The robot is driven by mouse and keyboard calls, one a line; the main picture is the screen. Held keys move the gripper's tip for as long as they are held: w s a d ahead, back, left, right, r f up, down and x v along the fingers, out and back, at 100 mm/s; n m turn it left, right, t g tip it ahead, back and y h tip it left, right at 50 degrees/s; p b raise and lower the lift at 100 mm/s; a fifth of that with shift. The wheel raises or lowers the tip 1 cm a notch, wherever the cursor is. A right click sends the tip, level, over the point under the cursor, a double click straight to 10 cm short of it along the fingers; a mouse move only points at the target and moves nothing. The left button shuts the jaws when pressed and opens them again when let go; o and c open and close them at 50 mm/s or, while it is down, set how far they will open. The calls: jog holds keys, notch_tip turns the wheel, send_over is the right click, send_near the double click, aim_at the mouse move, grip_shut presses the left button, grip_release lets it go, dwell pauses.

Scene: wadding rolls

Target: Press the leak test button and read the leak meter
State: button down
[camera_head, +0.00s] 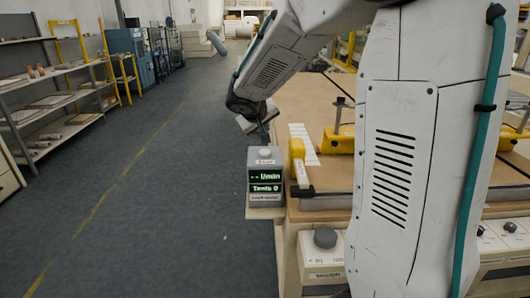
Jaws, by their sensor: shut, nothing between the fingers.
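The leak meter (265,187) is a small grey box on a ledge at the left end of the wooden bench. Its dark screen shows green text, "-- l/min" above "Tests 0". A pale round button (265,153) sits on its top. My gripper (262,128) is just above the button, pointing down, and looks shut and empty. It is small and partly hidden by my arm, and I cannot tell whether it touches the button.
A dark knob (325,238) is on the bench front. The floor at left is clear.

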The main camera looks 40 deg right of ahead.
aim_at(264, 153)
jog(key=shift+f, duration=2.55)
jog(key=shift+f, duration=0.1)
jog(key=shift+f, duration=0.3)
jog(key=shift+f, duration=0.5)
dwell(0.8)
jog(key=shift+r, duration=0.9)
jog(key=shift+r, duration=0.1)
jog(key=shift+r, duration=2.45)
